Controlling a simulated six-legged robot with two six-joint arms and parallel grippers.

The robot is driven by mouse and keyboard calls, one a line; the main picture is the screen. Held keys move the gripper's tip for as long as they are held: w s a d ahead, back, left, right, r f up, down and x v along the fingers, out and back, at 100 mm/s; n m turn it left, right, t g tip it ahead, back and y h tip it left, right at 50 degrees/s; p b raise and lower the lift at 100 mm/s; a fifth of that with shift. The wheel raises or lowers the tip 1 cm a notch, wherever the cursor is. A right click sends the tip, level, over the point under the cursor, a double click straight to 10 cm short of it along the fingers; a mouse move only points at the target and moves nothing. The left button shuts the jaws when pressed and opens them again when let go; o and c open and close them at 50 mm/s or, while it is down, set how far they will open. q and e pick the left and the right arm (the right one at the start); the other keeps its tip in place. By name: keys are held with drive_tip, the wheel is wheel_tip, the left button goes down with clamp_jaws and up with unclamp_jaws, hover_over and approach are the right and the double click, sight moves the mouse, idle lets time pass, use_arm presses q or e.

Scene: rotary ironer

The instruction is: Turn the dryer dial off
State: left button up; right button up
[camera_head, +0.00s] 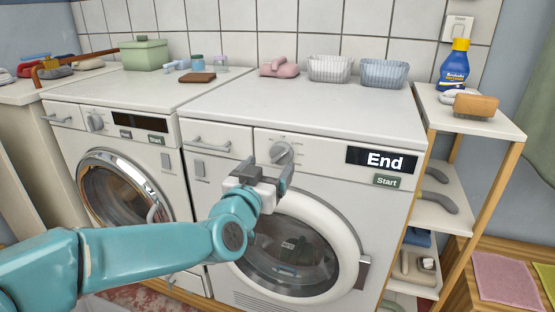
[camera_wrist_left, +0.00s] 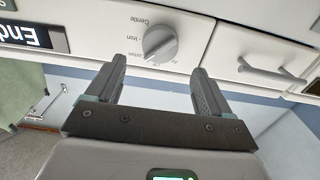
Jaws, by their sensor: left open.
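The dryer (camera_head: 300,110) is the white machine on the right, with a display reading "End" (camera_head: 387,160) and a "Start" button (camera_head: 386,181). Its round grey dial (camera_head: 281,153) is on the front panel, left of the display. In the left wrist view the dial (camera_wrist_left: 160,43) sits just beyond the fingertips, with labels such as "Gentle" and "Iron" beside it, upside down. My left gripper (camera_head: 262,175) is open, its fingers just below and in front of the dial. In the wrist view the gap between the fingers (camera_wrist_left: 160,70) is empty and the dial is apart from them. My right gripper is out of view.
A washing machine (camera_head: 130,95) with its own dial stands to the left. Baskets (camera_head: 330,68) and other small items lie on the dryer top. A shelf (camera_head: 468,115) with a blue bottle (camera_head: 454,66) stands close on the right. A drawer handle (camera_wrist_left: 272,70) is near the dial.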

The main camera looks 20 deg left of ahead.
sight(278, 156)
use_arm(q)
drive_tip(key=w, duration=0.6)
drive_tip(key=shift+d, duration=0.15)
drive_tip(key=c, duration=1)
